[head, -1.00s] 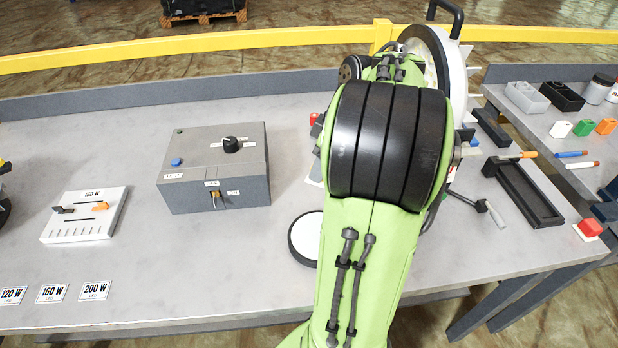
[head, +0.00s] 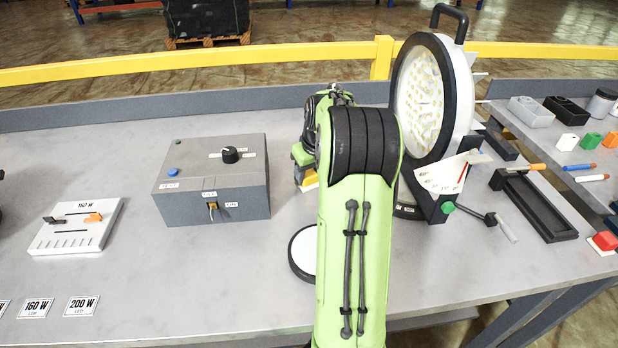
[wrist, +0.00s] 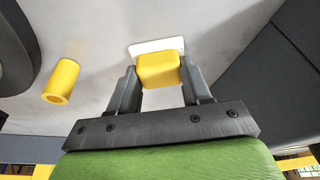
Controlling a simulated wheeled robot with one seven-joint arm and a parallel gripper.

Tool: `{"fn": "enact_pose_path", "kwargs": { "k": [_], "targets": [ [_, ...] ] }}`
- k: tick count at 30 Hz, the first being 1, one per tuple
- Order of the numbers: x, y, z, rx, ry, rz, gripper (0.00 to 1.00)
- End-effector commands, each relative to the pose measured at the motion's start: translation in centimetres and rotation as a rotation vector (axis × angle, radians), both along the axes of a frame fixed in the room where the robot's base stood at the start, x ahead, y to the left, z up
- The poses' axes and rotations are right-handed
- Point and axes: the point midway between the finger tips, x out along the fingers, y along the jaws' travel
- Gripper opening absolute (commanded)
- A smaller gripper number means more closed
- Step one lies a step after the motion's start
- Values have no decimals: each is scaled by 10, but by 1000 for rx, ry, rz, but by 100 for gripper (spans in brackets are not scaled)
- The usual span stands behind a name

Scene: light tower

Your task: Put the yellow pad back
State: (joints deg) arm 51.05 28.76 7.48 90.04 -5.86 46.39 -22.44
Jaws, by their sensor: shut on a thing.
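The yellow pad (wrist: 158,71) is a rounded yellow block in the wrist view. My gripper (wrist: 160,82) is shut on it, one finger on each side. A white square plate (wrist: 145,46) lies just beyond the pad, which partly covers it. I cannot tell whether the pad touches the plate. In the head view, my arm hides most of the gripper. A small yellow patch (head: 309,177) and a white patch (head: 311,186) show beside the arm, right of the grey control box.
A yellow cylinder (wrist: 62,80) stands left of my gripper in the wrist view. The grey control box (head: 212,180) is left of the arm. The round lamp (head: 432,95) stands to the right. A white-topped disc (head: 303,250) lies in front.

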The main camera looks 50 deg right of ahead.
Motion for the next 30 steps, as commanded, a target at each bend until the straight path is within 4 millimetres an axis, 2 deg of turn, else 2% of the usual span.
{"fn": "enact_pose_path", "kwargs": {
  "k": [8, 9, 14, 23, 26, 30],
  "targets": [
    [0, 0, -1, -2, -2, 1, 20],
    [0, 0, -1, -2, -2, 1, 50],
    [0, 0, -1, -1, -2, 1, 74],
    [0, 0, 3, -2, -2, 1, 74],
    [-3, 1, 19, -3, -3, 0, 74],
    [-14, 4, 57, -5, -5, -1, 74]
  ]
}}
